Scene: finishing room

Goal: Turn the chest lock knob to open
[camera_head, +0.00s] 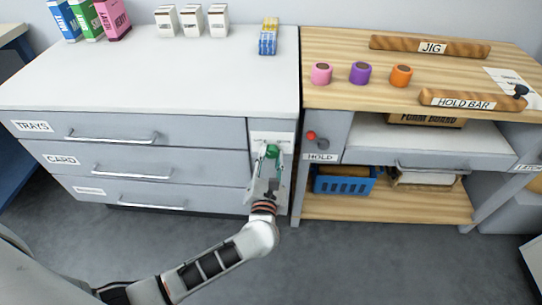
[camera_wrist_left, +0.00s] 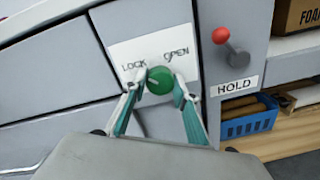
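The round green lock knob (camera_wrist_left: 159,80) sits on a white plate (camera_wrist_left: 140,48) marked LOCK on the left and OPEN on the right. The plate is on the narrow panel at the right end of the grey drawer chest (camera_head: 150,85). My left gripper (camera_head: 270,156) is at this panel, and the knob shows green between its fingers. In the left wrist view its teal fingers (camera_wrist_left: 158,84) close in on both sides of the knob and appear to touch it. No pointer on the knob can be made out. My right gripper is not in view.
Right of the knob, a lever with a red ball (camera_wrist_left: 221,35) stands above a HOLD label. The wooden bench (camera_head: 330,85) adjoins the chest and bears pink, purple and orange rolls. A blue basket (camera_head: 340,184) is on its lower shelf. The drawer handles (camera_head: 120,170) stick out.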

